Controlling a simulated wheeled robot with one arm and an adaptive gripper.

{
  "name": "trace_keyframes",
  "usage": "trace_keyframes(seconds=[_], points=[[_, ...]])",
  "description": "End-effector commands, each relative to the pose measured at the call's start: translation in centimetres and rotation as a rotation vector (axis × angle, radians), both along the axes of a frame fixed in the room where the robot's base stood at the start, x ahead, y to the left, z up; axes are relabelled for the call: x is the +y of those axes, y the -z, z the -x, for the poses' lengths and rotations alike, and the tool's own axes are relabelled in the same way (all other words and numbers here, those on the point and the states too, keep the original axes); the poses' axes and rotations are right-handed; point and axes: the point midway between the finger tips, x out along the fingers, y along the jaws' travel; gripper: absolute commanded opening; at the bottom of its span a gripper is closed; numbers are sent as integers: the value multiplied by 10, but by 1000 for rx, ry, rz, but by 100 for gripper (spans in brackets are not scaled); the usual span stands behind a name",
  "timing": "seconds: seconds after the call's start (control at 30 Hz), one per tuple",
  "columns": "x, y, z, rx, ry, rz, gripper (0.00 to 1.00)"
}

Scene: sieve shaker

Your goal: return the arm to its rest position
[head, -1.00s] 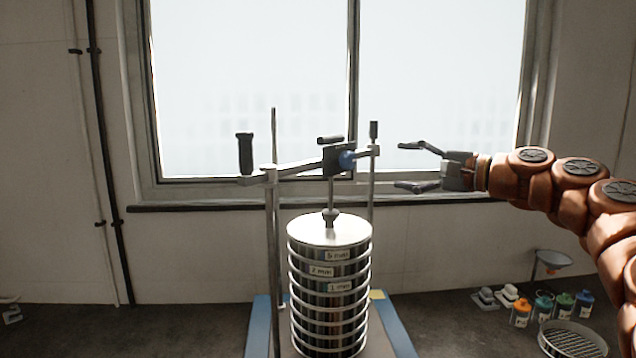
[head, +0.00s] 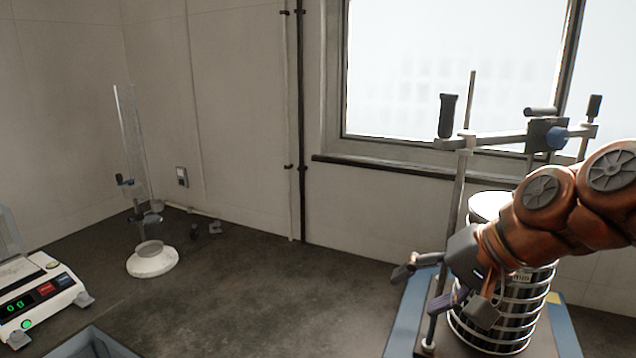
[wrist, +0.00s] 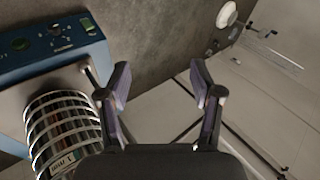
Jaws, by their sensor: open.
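My gripper (head: 430,285) is open and empty, in front of the sieve shaker at the right of the head view. Its two fingers also show apart in the wrist view (wrist: 160,90), with nothing between them. My orange arm reaches in from the right and hides part of the sieve stack (head: 490,335). The stack stands on the shaker's blue base (head: 402,325) and shows at lower left in the wrist view (wrist: 62,125). The shaker's clamp bar (head: 500,139) spans above the stack between upright rods.
A balance (head: 45,295) with a lit display stands at the far left. A clear tube stand with a round white base (head: 152,262) is behind it. A blue-edged tray (head: 95,345) shows at the bottom left. The middle of the bench (head: 270,290) is clear.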

Motion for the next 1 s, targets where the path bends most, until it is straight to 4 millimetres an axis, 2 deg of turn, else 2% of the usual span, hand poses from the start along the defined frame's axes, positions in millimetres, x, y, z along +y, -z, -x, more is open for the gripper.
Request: trace_keyframes(seconds=[0.03,0.1,0.2,0.3,0.43,0.5,0.63,0.73,1.0], points=[[11,23,18,41,-50,66,66],[19,53,42,92,-113,155,66],[22,95,79,175,-197,274,66],[14,133,118,260,-271,387,66],[-3,169,164,362,-343,500,66],[-13,182,182,403,-369,542,66],[-25,195,205,455,-397,588,66],[-28,198,211,468,-406,601,66],[-28,198,211,468,-406,601,66]])
